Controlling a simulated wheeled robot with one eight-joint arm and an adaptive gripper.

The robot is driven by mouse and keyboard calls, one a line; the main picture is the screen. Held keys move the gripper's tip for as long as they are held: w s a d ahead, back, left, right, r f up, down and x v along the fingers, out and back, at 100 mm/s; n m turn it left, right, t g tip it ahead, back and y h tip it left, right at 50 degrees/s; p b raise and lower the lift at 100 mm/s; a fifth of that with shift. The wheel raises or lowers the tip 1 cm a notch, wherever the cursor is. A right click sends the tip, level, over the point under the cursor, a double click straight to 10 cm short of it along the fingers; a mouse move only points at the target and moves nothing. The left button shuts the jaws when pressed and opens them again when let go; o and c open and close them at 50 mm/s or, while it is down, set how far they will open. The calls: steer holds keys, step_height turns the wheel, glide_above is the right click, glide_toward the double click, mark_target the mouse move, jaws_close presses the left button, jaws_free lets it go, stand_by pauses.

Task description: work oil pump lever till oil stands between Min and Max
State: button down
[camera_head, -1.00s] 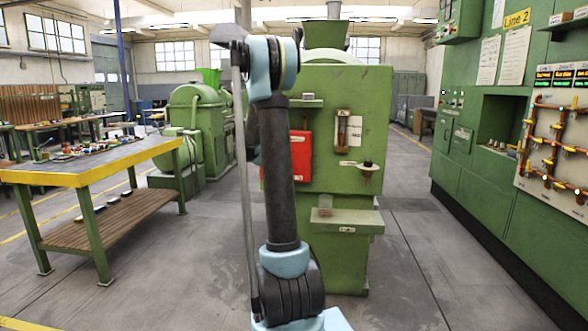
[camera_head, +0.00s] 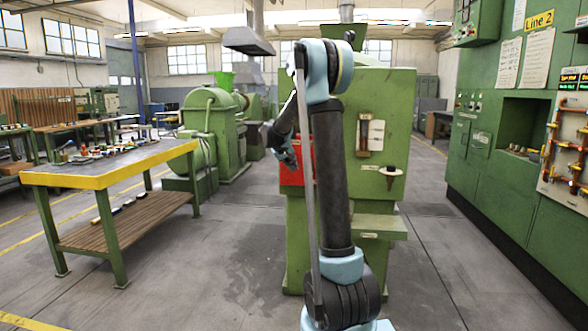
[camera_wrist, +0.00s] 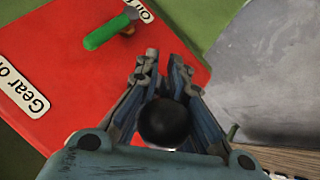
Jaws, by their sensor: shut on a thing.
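My gripper (camera_wrist: 163,75) is shut on a black round knob (camera_wrist: 163,124), seen between its fingers in the wrist view. The knob's stem is hidden, so I cannot tell what it joins. Behind the fingers is a red box (camera_wrist: 60,60) with a "Gear oil" label (camera_wrist: 22,92) and a green handle (camera_wrist: 105,34). In the head view, my gripper (camera_head: 287,153) is at the left side of the red box (camera_head: 291,172), partly hidden by my arm. A sight gauge (camera_head: 363,136) sits on the green machine (camera_head: 398,115); its oil level is too small to read.
A workbench (camera_head: 95,180) with small items stands left. A green control cabinet (camera_head: 475,175) stands right. The floor between is open.

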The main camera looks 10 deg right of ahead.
steer(key=shift+w+a+r, duration=0.15)
steer(key=shift+w+a, duration=0.05)
steer(key=shift+w, duration=0.05)
steer(key=c, duration=1.7)
jaws_free()
steer(key=shift+o, duration=0.2)
steer(key=shift+s+d, duration=0.1)
steer(key=shift+s, duration=0.1)
steer(key=v, duration=1.1)
steer(key=shift+a+r, duration=0.2)
steer(key=shift+s, duration=0.1)
